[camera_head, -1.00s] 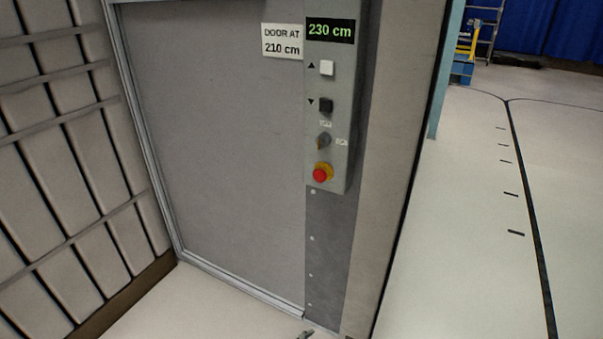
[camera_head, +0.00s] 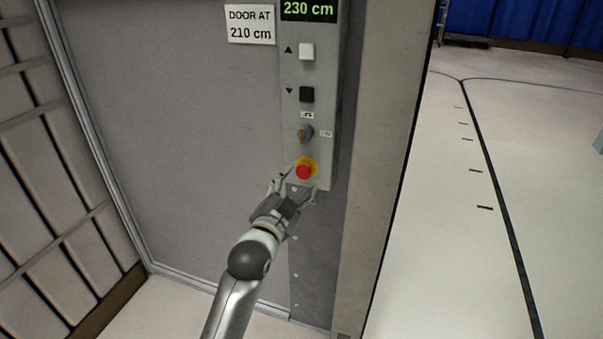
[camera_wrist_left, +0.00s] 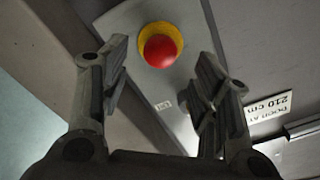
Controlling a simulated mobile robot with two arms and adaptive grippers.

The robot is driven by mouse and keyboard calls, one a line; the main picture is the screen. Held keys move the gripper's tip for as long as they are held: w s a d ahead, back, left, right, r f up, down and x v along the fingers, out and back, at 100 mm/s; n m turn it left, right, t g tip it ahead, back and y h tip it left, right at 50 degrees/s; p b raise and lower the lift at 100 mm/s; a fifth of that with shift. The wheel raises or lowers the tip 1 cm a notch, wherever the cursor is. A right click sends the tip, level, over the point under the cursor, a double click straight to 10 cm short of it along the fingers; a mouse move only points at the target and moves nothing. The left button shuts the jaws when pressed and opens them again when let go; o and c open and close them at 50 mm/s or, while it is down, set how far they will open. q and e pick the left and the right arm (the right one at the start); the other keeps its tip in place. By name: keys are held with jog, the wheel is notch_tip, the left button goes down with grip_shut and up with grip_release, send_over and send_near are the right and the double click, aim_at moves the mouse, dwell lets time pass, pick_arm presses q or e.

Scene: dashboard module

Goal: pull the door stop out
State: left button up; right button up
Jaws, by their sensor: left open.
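The door stop is a red mushroom button (camera_head: 304,171) on a yellow ring, low on the grey control panel (camera_head: 316,112). My left gripper (camera_head: 295,180) is just below it with its fingers spread on either side. In the left wrist view the red button (camera_wrist_left: 160,50) shows past the open fingertips (camera_wrist_left: 163,75), a little above the middle between them. Nothing is held. I cannot tell the exact gap between fingers and button. My right gripper is in neither view.
Above the stop are a selector knob (camera_head: 305,132), a black down button (camera_head: 307,94), a white up button (camera_head: 307,51) and a display (camera_head: 309,9) reading 230 cm. A sign (camera_head: 250,24) reads DOOR AT 210 cm. Open floor (camera_head: 450,240) lies to the right.

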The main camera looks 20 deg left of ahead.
aim_at(302, 175)
pick_arm(q)
jog(key=w, duration=0.6)
jog(key=shift+s, duration=0.1)
grip_shut()
